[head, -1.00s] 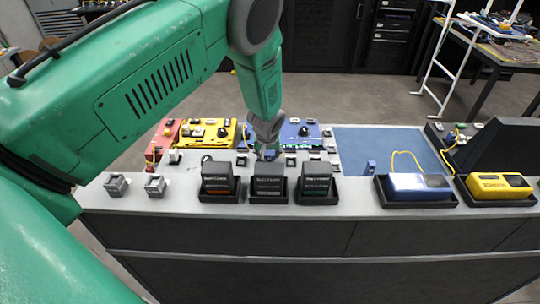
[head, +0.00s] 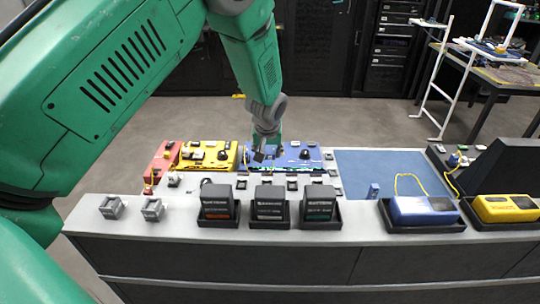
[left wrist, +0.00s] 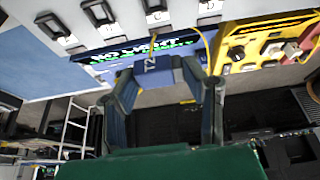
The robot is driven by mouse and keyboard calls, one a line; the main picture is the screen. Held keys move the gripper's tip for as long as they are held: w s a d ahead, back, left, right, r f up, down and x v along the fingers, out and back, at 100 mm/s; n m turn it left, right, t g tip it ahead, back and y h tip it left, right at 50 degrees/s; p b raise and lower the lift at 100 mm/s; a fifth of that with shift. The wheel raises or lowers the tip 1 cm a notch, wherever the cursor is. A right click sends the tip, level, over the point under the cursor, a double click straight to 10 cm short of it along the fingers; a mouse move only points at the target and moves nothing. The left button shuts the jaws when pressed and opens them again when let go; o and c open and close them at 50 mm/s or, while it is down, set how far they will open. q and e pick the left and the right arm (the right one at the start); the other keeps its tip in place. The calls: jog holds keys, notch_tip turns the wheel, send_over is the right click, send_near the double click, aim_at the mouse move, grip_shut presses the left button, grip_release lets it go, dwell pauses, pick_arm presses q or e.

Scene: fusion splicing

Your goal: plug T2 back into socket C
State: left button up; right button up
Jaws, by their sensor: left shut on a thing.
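A yellow cable (left wrist: 152,47) rises from behind the plug. The plug is apart from the row of small dark sockets (left wrist: 155,8), which stand on the light console top. Their letters are too small to read surely, so I cannot tell which is socket C. My right gripper is out of view.
A yellow panel (head: 207,155) and a red panel (head: 163,160) lie left of the blue panel. Three black boxes (head: 268,205) stand along the front edge.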

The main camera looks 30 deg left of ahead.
aim_at(270, 150)
pick_arm(q)
jog(key=shift+a, duration=0.1)
jog(key=shift+c, duration=0.9)
jog(key=shift+d+r+p, duration=0.3)
jog(key=shift+r+p, duration=0.05)
jog(key=shift+r, duration=0.15)
jog(key=shift+d+r+p, duration=0.15)
jog(key=shift+r+p, duration=0.4)
jog(key=shift+r, duration=0.2)
jog(key=shift+r+p, duration=0.55)
jog(key=shift+r, duration=0.1)
jog(key=shift+a+r+p, duration=0.3)
jog(key=shift+r+p, duration=0.2)
jog(key=shift+r, duration=0.15)
